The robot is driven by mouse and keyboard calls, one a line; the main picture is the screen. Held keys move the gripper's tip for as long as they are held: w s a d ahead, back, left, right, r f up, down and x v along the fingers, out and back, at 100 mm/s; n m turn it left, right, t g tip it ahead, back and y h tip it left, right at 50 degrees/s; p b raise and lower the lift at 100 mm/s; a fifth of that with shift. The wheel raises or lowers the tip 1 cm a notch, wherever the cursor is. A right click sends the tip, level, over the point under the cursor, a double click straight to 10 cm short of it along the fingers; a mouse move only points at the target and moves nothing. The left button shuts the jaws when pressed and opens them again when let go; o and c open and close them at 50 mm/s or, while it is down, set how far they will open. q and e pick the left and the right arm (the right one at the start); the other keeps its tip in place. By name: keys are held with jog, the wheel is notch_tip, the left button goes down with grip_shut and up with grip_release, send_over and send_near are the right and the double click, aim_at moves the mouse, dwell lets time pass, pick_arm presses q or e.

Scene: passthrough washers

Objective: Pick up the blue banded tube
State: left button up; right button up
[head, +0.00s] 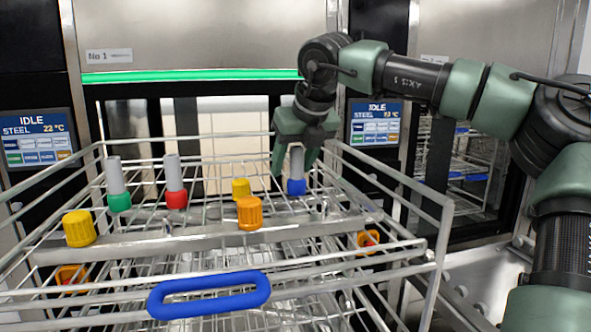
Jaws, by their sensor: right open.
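The blue banded tube (296,172) stands upright in the wire rack (180,240), toward its right side. It is a grey tube with a blue band at its base. My right gripper (293,168) reaches down from above with its fingers around the upper part of this tube. It is open; whether a finger touches the tube cannot be told. Part of the tube's upper end is hidden by the gripper. My left gripper is not in view.
A green banded tube (117,186) and a red banded tube (175,182) stand to the left. Yellow caps (79,228) and an orange cap (250,213) are in the rack. A blue handle (209,294) is at the front. Washer panels (375,122) stand behind.

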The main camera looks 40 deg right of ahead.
jog(key=shift+c, duration=0.2)
grip_shut()
